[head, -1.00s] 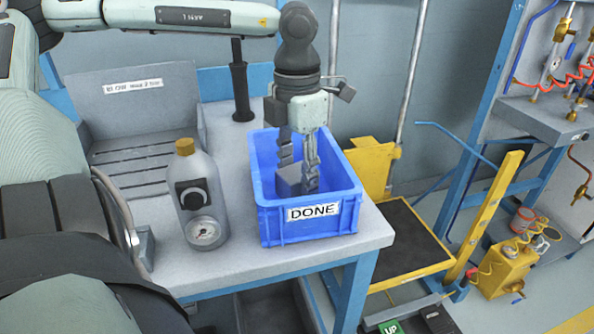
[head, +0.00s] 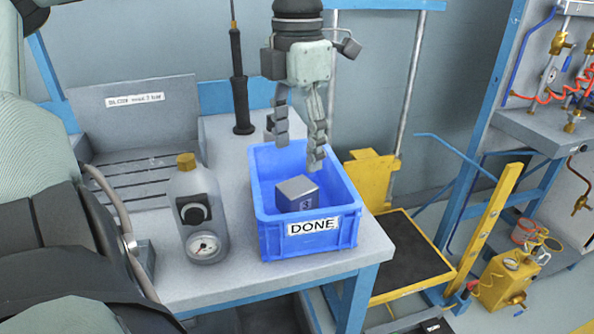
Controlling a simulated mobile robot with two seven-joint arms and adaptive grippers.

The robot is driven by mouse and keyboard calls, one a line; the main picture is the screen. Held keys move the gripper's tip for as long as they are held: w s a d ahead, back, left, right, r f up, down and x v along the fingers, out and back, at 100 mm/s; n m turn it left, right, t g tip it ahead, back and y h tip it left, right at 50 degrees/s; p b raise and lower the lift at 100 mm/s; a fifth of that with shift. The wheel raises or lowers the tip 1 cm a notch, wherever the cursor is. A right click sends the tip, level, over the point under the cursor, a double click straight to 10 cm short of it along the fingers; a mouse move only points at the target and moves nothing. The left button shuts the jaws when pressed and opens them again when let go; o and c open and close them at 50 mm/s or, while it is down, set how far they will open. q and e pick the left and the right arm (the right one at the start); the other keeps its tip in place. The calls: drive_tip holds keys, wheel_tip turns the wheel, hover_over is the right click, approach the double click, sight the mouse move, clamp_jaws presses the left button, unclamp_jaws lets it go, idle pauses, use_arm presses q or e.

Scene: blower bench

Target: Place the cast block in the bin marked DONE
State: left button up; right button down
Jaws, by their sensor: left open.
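The cast block (head: 298,195), a small grey cube with a mark on its front face, rests inside the blue bin marked DONE (head: 268,236). The bin stands on the bench near its front right corner. My left gripper (head: 298,150) hangs above the bin, fingers pointing down. Its fingers are apart and empty, with a gap between them and the block below. The bin's front wall hides the lowest part of the block. My right gripper is not in view.
A grey bottle with a gauge (head: 200,215) stands left of the bin on the bench (head: 190,285). A dark upright tool (head: 240,90) stands behind. A yellow-framed platform (head: 405,250) is right of the bench. A yellow canister (head: 505,280) stands on the floor farther right.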

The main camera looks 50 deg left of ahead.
use_arm(q)
wheel_tip(320, 180, up, 4)
drive_tip(key=shift+f, duration=0.2)
drive_tip(key=shift+s, duration=0.1)
idle(0.5)
